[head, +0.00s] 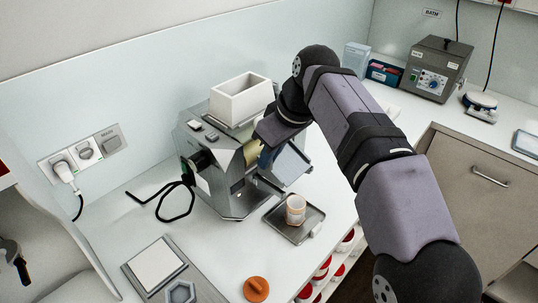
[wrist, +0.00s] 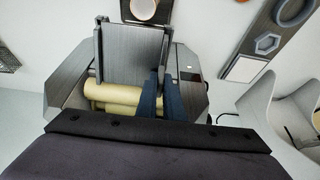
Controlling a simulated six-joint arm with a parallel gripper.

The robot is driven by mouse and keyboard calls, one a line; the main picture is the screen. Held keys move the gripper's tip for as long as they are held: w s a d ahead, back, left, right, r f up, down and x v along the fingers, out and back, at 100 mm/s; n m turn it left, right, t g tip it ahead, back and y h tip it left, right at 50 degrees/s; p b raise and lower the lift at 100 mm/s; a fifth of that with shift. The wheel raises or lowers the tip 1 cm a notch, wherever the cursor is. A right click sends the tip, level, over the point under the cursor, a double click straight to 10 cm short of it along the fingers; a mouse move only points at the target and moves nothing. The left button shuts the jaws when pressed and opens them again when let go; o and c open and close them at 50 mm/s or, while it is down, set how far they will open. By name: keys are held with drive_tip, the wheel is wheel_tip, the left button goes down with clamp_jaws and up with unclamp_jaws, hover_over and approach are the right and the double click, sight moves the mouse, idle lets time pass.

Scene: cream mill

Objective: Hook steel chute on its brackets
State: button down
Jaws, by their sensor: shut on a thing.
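The steel chute (head: 290,165) is a grey sheet trough with raised side walls, at the front of the mill (head: 231,183), by the rollers. In the wrist view the chute (wrist: 130,48) lies just beyond the pale yellow rollers (wrist: 112,98). My gripper (wrist: 160,72) is shut on the chute's right side wall in that view, its dark blue fingers on either side of the wall.
A cup (head: 296,208) stands on a small tray (head: 312,222) in front of the mill. A white hopper (head: 240,98) tops the mill. A black cable (head: 163,200) lies left of it. An orange knobbed disc (head: 256,288) and a white pad (head: 154,265) lie at the front.

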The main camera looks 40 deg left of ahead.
drive_tip(key=shift+f, duration=0.65)
idle(1.8)
drive_tip(key=c, duration=1.8)
unclamp_jaws()
drive_tip(key=shift+f, duration=0.1)
drive_tip(key=shift+v, duration=3.7)
